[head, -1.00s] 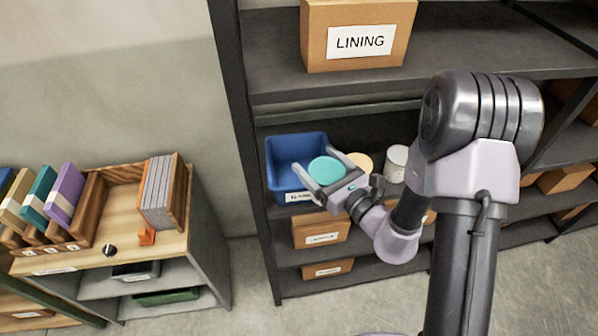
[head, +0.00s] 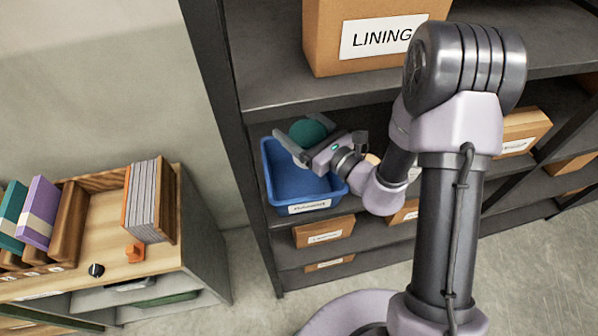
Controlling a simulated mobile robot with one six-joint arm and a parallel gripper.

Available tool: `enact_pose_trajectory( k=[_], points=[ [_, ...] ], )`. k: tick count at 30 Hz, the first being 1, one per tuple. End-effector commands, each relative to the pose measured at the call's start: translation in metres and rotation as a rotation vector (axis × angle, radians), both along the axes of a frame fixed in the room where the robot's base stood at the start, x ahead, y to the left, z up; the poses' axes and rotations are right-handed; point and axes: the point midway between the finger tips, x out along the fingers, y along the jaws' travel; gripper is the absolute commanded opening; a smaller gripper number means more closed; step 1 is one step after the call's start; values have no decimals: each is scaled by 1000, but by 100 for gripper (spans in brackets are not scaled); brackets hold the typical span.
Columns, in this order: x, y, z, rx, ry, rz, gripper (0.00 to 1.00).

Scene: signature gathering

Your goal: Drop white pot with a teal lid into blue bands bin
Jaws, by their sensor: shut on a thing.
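Pot and gripper are over the back part of the blue bin (head: 284,182). The bin stands on a dark shelf, with a white label on its front that is too small to read. The visible part of its inside is empty. I cannot tell how far the pot is above the bin floor.
A cardboard box labelled LINING (head: 330,40) stands on the shelf above, close over the gripper. A cream round thing (head: 373,159) is partly hidden behind my arm. Cardboard boxes (head: 325,231) sit below the bin. A wooden cabinet (head: 110,230) with binders stands at left.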

Motion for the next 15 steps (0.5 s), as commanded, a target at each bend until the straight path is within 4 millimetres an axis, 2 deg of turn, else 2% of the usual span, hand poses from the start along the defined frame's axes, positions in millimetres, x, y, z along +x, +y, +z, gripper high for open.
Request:
enact_pose_trajectory(
  k=[1, 7, 10, 15],
  points=[
    [0, 0, -11, 1, 0, 0, 15],
    [0, 0, -43, 0, 0, -1, 15],
    [0, 0, -49, 0, 0, -1, 15],
    [0, 0, -47, 0, -1, -1, 15]
  ],
)
